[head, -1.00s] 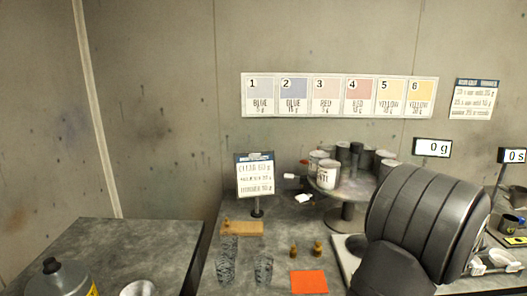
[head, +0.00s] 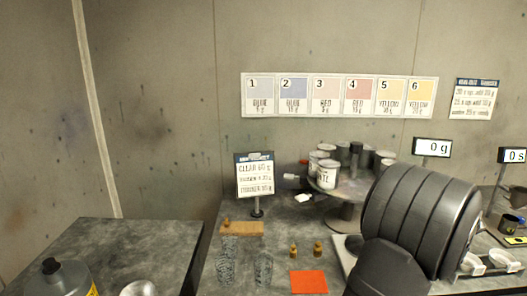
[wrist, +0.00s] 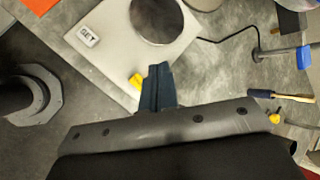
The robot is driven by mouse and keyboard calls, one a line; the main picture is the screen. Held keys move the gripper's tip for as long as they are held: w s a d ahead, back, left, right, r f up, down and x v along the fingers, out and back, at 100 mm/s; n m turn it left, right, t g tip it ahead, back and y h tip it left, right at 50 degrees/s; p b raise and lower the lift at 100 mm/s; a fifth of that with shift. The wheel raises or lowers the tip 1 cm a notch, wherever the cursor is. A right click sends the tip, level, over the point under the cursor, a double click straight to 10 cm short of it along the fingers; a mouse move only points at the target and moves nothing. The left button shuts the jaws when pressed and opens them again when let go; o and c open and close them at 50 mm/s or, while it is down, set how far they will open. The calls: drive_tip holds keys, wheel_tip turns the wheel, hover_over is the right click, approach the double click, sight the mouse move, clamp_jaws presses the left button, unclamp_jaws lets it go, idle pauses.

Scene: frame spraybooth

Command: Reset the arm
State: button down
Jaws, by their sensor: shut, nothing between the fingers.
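My gripper (wrist: 158,88) shows in the wrist view as dark fingers pressed together, with nothing between them. It hangs over the bench near the front edge of a white scale (wrist: 115,62) with a round dark plate. A small yellow piece (wrist: 136,81) shows beside the fingers; I cannot tell what it is. In the head view my large dark arm fills the lower right and hides the gripper and most of the scale (head: 345,246).
A turntable (head: 350,188) with several cans stands behind my arm. Clear cups (head: 263,268), two small brass-coloured pieces (head: 317,249) and an orange sheet (head: 308,282) lie to its left. A grey bottle (head: 62,279) stands front left.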

wheel_tip(320, 180, up, 7)
drive_tip(key=n+g+h, duration=0.2)
drive_tip(key=n+g, duration=0.3)
drive_tip(key=g, duration=0.2)
drive_tip(key=shift+d+f+g, duration=0.15)
drive_tip(key=shift+d+g, duration=0.1)
drive_tip(key=shift+g, duration=0.15)
idle(1.0)
